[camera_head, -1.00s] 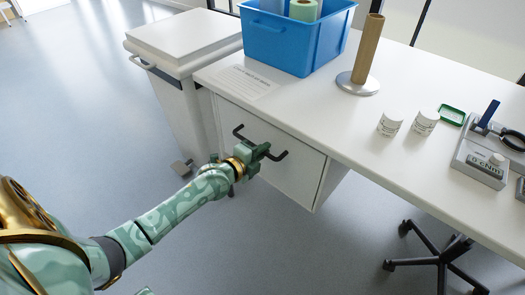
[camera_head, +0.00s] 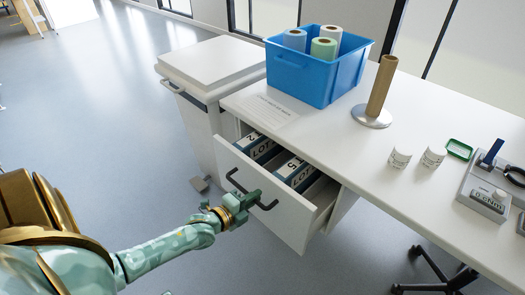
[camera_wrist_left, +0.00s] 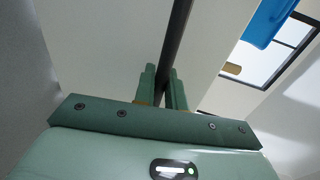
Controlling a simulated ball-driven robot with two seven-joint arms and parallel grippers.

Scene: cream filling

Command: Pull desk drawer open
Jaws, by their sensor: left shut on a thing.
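The white desk drawer (camera_head: 262,197) stands partly pulled out from under the desk (camera_head: 345,150), with boxes labelled LOT (camera_head: 292,170) inside. Its dark bar handle (camera_head: 236,181) runs across the drawer front. My left gripper (camera_head: 254,203) is shut on the handle. In the left wrist view the dark handle bar (camera_wrist_left: 178,45) passes between the two green fingers of the left gripper (camera_wrist_left: 165,90). The back of the drawer's inside is hidden under the desk top. My right gripper is not in view.
A blue bin (camera_head: 318,75) with rolls, a cardboard tube on a stand (camera_head: 379,95), and two small white jars (camera_head: 400,158) stand on the desk. A white pedal bin (camera_head: 212,65) stands left of the drawer. The floor before the drawer is clear.

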